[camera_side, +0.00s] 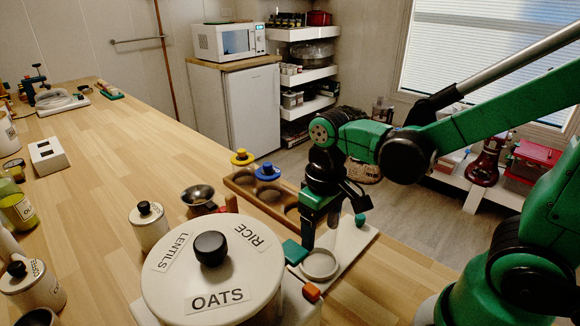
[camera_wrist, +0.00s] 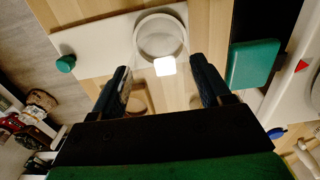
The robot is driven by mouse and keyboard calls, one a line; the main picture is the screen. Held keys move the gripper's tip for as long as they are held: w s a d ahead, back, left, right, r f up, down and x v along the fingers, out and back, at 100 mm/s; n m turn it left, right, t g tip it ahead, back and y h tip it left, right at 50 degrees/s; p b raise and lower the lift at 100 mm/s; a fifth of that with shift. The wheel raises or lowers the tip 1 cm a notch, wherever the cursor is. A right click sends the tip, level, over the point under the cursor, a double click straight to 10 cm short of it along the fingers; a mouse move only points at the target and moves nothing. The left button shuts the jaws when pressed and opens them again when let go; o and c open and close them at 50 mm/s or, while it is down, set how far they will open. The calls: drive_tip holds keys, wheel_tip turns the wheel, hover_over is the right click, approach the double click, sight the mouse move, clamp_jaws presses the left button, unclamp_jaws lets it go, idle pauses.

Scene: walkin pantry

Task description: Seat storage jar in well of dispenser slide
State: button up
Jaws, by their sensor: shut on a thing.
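The dispenser slide (camera_side: 346,246) is a white board at the counter's right edge; it also shows across the wrist view (camera_wrist: 95,45). Its well looks like the pale round ring (camera_side: 319,264), which lies in the upper middle of the wrist view (camera_wrist: 137,38). My gripper (camera_side: 321,228) points down over the slide, just behind the ring in the side view. Its fingers (camera_wrist: 163,88) are wide apart, shut on a clear object, seemingly the storage jar (camera_wrist: 166,66), which shows only faint edges and a bright glint. I cannot tell whether the jar's bottom touches the slide.
A teal block (camera_side: 295,252) and a teal knob (camera_side: 360,220) flank the ring. The big white canister (camera_side: 212,285) stands close on the left. A wooden rack (camera_side: 240,184) with yellow-lidded and blue-lidded jars (camera_side: 267,173) is behind.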

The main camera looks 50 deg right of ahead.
sight(320, 247)
drive_tip(key=shift+f, duration=2.2)
drive_tip(key=shift+f, duration=0.1)
drive_tip(key=o, duration=1.1)
drive_tip(key=r+t, duration=0.2)
drive_tip(key=r, duration=0.1)
drive_tip(key=w+r+t, duration=0.1)
drive_tip(key=r+t, duration=0.1)
drive_tip(key=r, duration=0.2)
drive_tip(key=d+r+t, duration=0.1)
drive_tip(key=r+t, duration=0.2)
drive_tip(key=shift+w+d+r, duration=0.1)
drive_tip(key=shift+w+r, duration=0.2)
drive_tip(key=shift+w, duration=0.05)
